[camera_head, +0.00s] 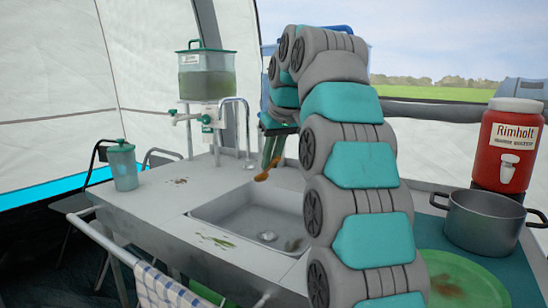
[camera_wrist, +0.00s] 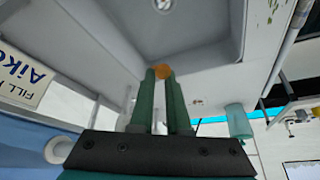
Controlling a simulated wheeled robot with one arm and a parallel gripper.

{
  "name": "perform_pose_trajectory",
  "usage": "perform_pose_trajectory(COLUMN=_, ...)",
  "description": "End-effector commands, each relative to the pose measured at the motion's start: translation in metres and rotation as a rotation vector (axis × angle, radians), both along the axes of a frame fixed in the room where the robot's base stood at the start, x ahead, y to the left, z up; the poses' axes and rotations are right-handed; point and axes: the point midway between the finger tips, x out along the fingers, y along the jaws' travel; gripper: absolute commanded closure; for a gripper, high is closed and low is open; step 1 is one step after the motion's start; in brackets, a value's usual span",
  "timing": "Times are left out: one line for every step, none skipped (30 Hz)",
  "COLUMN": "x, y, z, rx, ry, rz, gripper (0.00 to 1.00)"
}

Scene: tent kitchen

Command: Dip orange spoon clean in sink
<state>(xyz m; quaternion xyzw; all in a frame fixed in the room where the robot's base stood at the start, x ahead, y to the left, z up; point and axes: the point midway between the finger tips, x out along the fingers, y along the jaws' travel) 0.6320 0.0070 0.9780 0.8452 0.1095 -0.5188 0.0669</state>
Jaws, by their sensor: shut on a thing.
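The orange spoon (camera_head: 263,175) is in my gripper (camera_head: 272,150), its bowl hanging down above the back rim of the sink in the head view. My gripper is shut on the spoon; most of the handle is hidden. In the wrist view an orange rounded part of the spoon (camera_wrist: 163,71) shows between the green fingertips (camera_wrist: 163,78). The grey sink basin (camera_head: 240,202) is set in the counter, with a drain (camera_head: 268,237) and a dark brown smear on its floor. I see no water standing in it. The spoon appears above the basin, not touching its floor.
A tap (camera_head: 240,125) stands behind the sink, beside a water tank (camera_head: 206,75). A teal cup (camera_head: 123,165) stands at the counter's left. A pot (camera_head: 484,222), a red dispenser (camera_head: 508,145) and a green plate (camera_head: 462,280) are at right.

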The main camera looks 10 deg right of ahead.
Motion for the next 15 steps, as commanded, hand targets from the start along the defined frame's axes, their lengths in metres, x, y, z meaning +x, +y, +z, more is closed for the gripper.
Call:
perform_pose_trajectory(x=-0.001, y=0.000, z=-0.001, rx=0.000, ry=0.001, rz=0.000, gripper=1.00)
perform_pose_trajectory(x=-0.001, y=0.000, z=-0.002, rx=0.000, ry=0.001, rz=-0.001, gripper=1.00)
perform_pose_trajectory(x=-0.001, y=0.000, z=-0.004, rx=0.001, ry=0.001, rz=0.000, gripper=1.00)
perform_pose_trajectory(x=-0.001, y=0.000, z=-0.006, rx=0.001, ry=0.001, rz=0.000, gripper=1.00)
perform_pose_trajectory(x=-0.001, y=0.000, z=-0.008, rx=0.001, ry=0.001, rz=0.000, gripper=1.00)
perform_pose_trajectory(x=0.000, y=0.000, z=-0.011, rx=0.001, ry=0.001, rz=0.000, gripper=1.00)
perform_pose_trajectory(x=-0.001, y=0.000, z=-0.013, rx=0.001, ry=0.002, rz=0.000, gripper=1.00)
perform_pose_trajectory(x=-0.001, y=0.000, z=-0.016, rx=0.001, ry=0.003, rz=0.000, gripper=1.00)
perform_pose_trajectory(x=-0.001, y=0.000, z=-0.020, rx=0.001, ry=0.005, rz=0.000, gripper=1.00)
perform_pose_trajectory(x=-0.001, y=0.000, z=-0.022, rx=0.001, ry=0.003, rz=0.000, gripper=1.00)
perform_pose_trajectory(x=-0.001, y=0.000, z=-0.023, rx=0.001, ry=0.001, rz=0.000, gripper=1.00)
perform_pose_trajectory(x=-0.002, y=0.000, z=-0.026, rx=0.001, ry=0.001, rz=0.000, gripper=1.00)
perform_pose_trajectory(x=-0.002, y=0.000, z=-0.030, rx=0.000, ry=0.002, rz=0.000, gripper=1.00)
perform_pose_trajectory(x=-0.002, y=0.000, z=-0.033, rx=0.000, ry=0.002, rz=0.000, gripper=1.00)
perform_pose_trajectory(x=-0.001, y=0.000, z=-0.037, rx=0.001, ry=0.001, rz=0.000, gripper=1.00)
